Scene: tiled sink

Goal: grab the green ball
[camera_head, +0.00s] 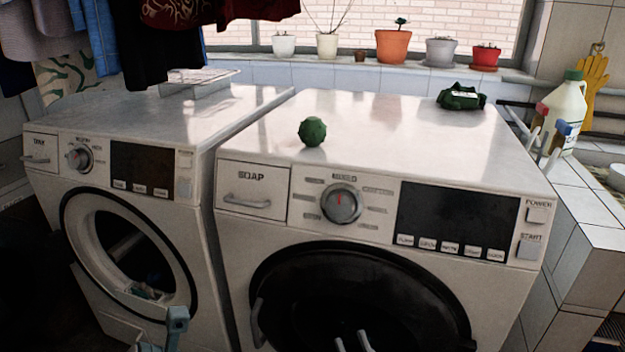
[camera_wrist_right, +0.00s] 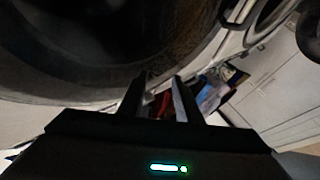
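The green ball (camera_head: 312,131) is small, round and dark green with a bumpy surface. It sits on top of the right-hand washing machine (camera_head: 390,125), near its front edge above the soap drawer. My right gripper (camera_head: 354,343) shows only its pale fingertips at the bottom of the head view, in front of the round black door and well below the ball. In the right wrist view its two dark fingers (camera_wrist_right: 158,98) stand apart with nothing held between them. The ball is not visible in that view. I cannot make out my left gripper.
A dark green bundle (camera_head: 461,96) lies at the back right of the machine top. Potted plants (camera_head: 393,45) line the sill; a bottle (camera_head: 566,105) stands right.

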